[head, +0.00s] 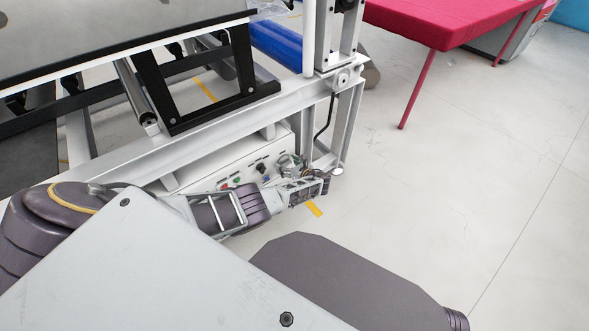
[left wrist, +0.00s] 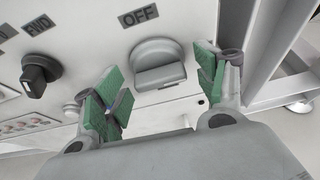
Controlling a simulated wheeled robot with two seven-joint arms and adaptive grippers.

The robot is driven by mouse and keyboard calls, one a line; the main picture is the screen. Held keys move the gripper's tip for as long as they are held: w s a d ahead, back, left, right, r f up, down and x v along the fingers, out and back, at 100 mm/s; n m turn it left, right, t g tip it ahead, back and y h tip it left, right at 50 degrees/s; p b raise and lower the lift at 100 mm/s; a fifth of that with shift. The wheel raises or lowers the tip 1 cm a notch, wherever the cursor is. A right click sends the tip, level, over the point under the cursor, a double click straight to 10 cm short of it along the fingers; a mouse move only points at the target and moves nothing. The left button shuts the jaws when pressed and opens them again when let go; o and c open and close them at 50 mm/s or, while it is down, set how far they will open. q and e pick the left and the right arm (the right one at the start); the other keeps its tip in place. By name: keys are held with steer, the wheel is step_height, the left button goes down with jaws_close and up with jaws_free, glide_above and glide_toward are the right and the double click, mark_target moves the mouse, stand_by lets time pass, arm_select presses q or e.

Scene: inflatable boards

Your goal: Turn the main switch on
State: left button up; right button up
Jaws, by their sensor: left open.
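The main switch (left wrist: 158,64) is a grey rotary handle on the light grey control panel (left wrist: 95,30). The label above it reads OFF (left wrist: 139,14). In the left wrist view my left gripper (left wrist: 158,82) is open, with one green-padded finger on each side of the switch. I cannot tell whether either pad touches it. In the head view the left gripper (head: 299,183) is at the right end of the panel (head: 217,172), and it and the wrist partly block the view there. My right gripper is not in view.
A black FWD knob (left wrist: 38,74) sits left of the switch. A white frame post (left wrist: 268,40) stands close on the right. The machine's white beam (head: 215,125) runs above the panel. A red table (head: 455,20) stands farther off; the floor (head: 470,150) at right is clear.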

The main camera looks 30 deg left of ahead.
arm_select(q)
steer(key=shift+s+d, duration=0.1)
steer(key=shift+d, duration=0.05)
steer(key=v, duration=1.1)
steer(key=shift+d+r, duration=0.15)
steer(key=shift+d, duration=0.05)
stand_by(0.4)
steer(key=shift+s, duration=0.1)
stand_by(0.5)
